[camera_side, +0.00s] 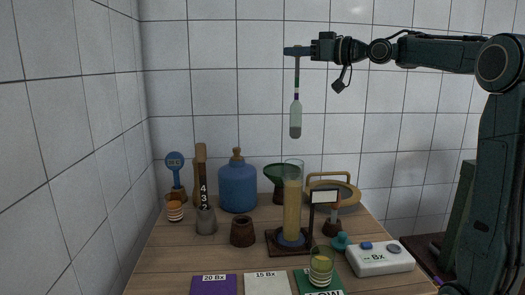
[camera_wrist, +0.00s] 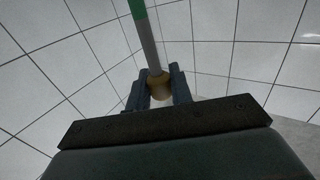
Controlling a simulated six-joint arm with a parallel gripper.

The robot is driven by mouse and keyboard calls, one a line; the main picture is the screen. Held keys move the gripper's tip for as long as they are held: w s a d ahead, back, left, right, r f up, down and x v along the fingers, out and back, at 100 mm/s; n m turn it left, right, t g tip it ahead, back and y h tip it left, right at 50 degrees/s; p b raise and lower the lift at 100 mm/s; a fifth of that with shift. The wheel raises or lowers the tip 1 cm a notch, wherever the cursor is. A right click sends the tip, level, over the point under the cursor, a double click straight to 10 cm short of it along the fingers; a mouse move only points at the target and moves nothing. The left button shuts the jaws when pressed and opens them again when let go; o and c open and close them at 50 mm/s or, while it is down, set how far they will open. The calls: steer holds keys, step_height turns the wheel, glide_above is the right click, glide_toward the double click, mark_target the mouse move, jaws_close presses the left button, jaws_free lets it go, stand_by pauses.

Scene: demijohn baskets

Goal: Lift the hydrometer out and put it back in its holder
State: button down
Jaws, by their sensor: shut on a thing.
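The hydrometer (camera_side: 295,118) hangs upright in the air, with a thin grey stem, coloured bands and a pale bulb darker at its bottom. My gripper (camera_side: 298,51) is shut on the top of its stem. In the wrist view my gripper (camera_wrist: 160,90) closes on a tan knob (camera_wrist: 160,86), and the stem (camera_wrist: 147,40) with a green band runs away from it. Below the hydrometer stands a tall clear cylinder (camera_side: 292,210) of amber liquid on a dark base; the bulb is well above its rim. A brown pot (camera_side: 242,232) stands left of the cylinder; I cannot tell which thing is the holder.
A grey pot (camera_side: 206,221) is at left. A white meter (camera_side: 380,259) is at right. Purple (camera_side: 213,286) and white (camera_side: 267,286) cards lie in front.

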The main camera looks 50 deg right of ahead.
steer(key=shift+w+f, duration=0.1)
steer(key=w+a+f, duration=0.4)
steer(key=w+f, duration=0.2)
steer(key=f, duration=0.5)
steer(key=w+a+f, duration=0.4)
steer(key=w+f, duration=0.2)
steer(key=f, duration=0.5)
steer(key=shift+w+a+f, duration=0.15)
steer(key=shift+w+a, duration=0.1)
steer(key=shift+f, duration=0.15)
